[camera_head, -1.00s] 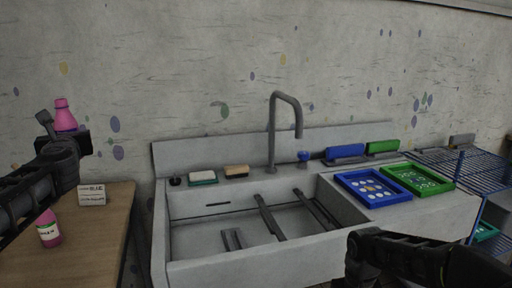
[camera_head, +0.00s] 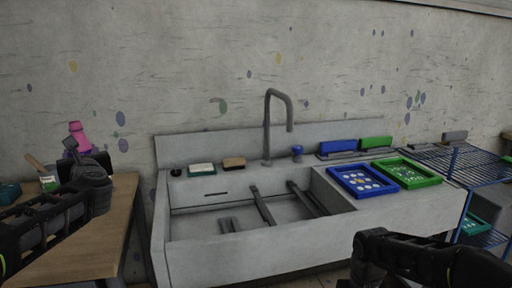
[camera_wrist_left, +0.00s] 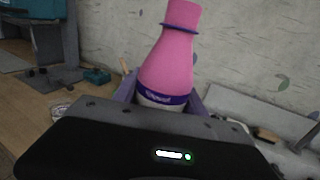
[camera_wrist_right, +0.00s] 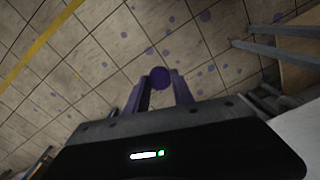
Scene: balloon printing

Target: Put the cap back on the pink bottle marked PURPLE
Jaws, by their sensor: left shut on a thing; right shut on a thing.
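The pink bottle (camera_wrist_left: 168,62) with a purple label and a purple ring round its neck is between the fingers of my left gripper (camera_wrist_left: 160,97), which is shut on it. The bottle (camera_head: 77,132) is tilted, above the wooden table at the left of the head view. The label's writing is too blurred to read for certain. My right gripper (camera_wrist_right: 160,85) is shut on a round purple cap (camera_wrist_right: 161,76), held over the tiled floor. The right arm (camera_head: 375,255) shows at the lower right of the head view, far from the bottle; the cap is hidden there.
The wooden table (camera_head: 90,245) is at the left. The grey sink (camera_head: 275,245) with its tap (camera_head: 268,125) stands between my arms. A blue frame (camera_head: 362,181) and a green frame (camera_head: 407,173) lie on its right side, beside a blue wire rack (camera_head: 455,165).

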